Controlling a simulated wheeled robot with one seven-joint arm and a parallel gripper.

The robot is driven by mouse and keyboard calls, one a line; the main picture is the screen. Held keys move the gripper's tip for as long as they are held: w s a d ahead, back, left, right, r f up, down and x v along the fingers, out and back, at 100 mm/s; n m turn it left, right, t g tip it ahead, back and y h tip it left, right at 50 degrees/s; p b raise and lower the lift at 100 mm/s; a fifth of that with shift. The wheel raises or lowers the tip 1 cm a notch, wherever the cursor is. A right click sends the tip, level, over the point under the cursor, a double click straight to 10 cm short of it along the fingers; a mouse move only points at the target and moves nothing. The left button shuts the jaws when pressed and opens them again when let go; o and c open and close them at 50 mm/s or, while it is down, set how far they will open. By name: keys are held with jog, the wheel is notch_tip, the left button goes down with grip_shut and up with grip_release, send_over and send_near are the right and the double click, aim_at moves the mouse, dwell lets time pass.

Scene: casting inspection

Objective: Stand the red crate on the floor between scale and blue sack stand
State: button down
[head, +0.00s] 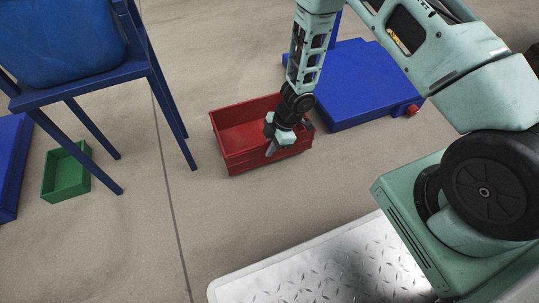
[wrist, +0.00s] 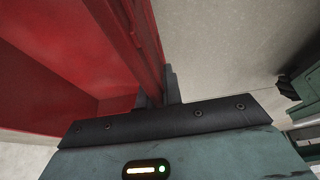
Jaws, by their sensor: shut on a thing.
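The red crate (head: 238,137) is upright and empty, at or just above the floor between the blue sack stand (head: 135,69) on the left and a blue platform (head: 362,84) on the right, which looks like the scale. Whether the crate touches the floor I cannot tell. My gripper (head: 273,146) is shut on the crate's near wall. In the wrist view the crate (wrist: 60,75) fills the left side, with its wall between the fingers (wrist: 160,92).
Another blue platform (head: 12,160) shows at the left edge. A red knob (head: 412,110) sits on the right platform's front. The floor before the crate is clear.

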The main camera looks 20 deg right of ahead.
jog(key=shift+f+b, duration=0.65)
jog(key=shift+f, duration=0.6)
jog(key=shift+f, duration=0.2)
jog(key=c, duration=1.6)
grip_release()
jog(key=shift+o, duration=0.2)
